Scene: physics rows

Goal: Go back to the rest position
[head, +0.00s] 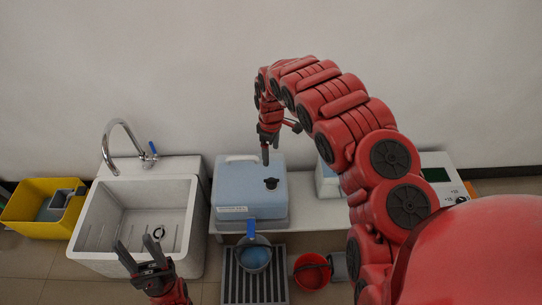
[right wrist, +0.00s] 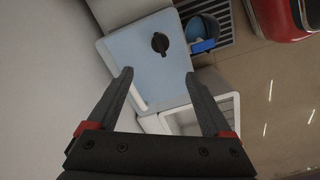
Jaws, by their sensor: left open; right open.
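My left gripper (head: 141,255) is open and empty in front of the white sink, low in the head view. My right gripper (head: 267,153) hangs from the arched red right arm, pointing down over the back of the blue-topped box. In the right wrist view its fingers (right wrist: 160,88) are spread apart with nothing between them. The blue-topped box (head: 240,190) with a black knob (head: 271,183) lies beyond the fingertips there. From these views I cannot tell how high the right fingertips are above the box.
A white sink (head: 95,215) with a tap stands left of the box. A yellow crate (head: 25,208) is at far left. A container with blue contents (head: 253,257) is on a dark grate (head: 235,285). A red bucket (head: 312,272) stands beside it. A white device (head: 448,172) is right.

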